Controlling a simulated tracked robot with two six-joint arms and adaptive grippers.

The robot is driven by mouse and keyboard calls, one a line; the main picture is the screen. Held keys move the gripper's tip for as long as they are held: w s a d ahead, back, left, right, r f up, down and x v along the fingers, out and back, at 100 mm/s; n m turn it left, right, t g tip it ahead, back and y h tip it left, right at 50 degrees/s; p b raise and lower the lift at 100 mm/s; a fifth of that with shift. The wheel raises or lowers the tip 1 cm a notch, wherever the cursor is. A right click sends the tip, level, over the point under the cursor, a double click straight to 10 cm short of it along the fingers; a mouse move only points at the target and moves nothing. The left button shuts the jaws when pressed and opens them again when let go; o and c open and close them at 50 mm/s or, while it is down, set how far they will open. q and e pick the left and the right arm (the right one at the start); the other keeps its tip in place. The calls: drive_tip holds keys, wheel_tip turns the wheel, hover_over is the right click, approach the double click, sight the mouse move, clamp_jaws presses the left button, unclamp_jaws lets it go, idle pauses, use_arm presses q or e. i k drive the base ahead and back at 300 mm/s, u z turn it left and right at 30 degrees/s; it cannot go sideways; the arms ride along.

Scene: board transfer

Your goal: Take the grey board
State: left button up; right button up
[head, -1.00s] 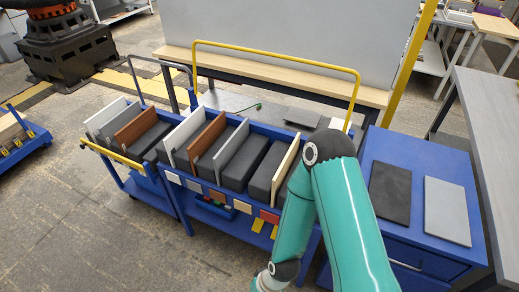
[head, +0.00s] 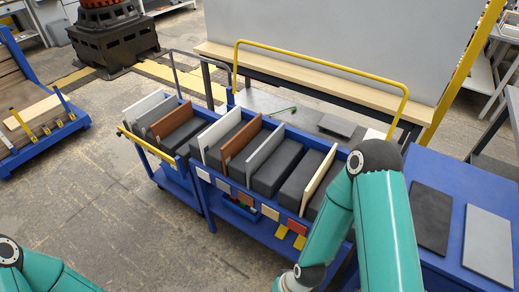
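Several boards look grey. One stands upright in the large blue cart (head: 272,216), a grey board (head: 264,148) between dark blocks, right of a brown board (head: 240,140). Another grey board (head: 488,244) lies flat on the blue cabinet top at the right, beside a dark board (head: 431,218). A third greyish board (head: 153,113) stands in the small cart at the left. I cannot tell which one is meant. My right arm crosses in front of the large cart's right end; its gripper is below the picture. Only a link of my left arm shows at the lower left; its gripper is out of view.
A yellow rail (head: 320,63) rises behind the large cart, before a bench (head: 300,82) and grey panel. The small cart (head: 180,178) adjoins on the left. Another blue cart (head: 60,133) stands far left. The floor (head: 120,210) at the lower left is open.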

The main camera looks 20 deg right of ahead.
sight(255, 161)
drive_tip(key=i, duration=0.85)
drive_tip(key=z, duration=0.05)
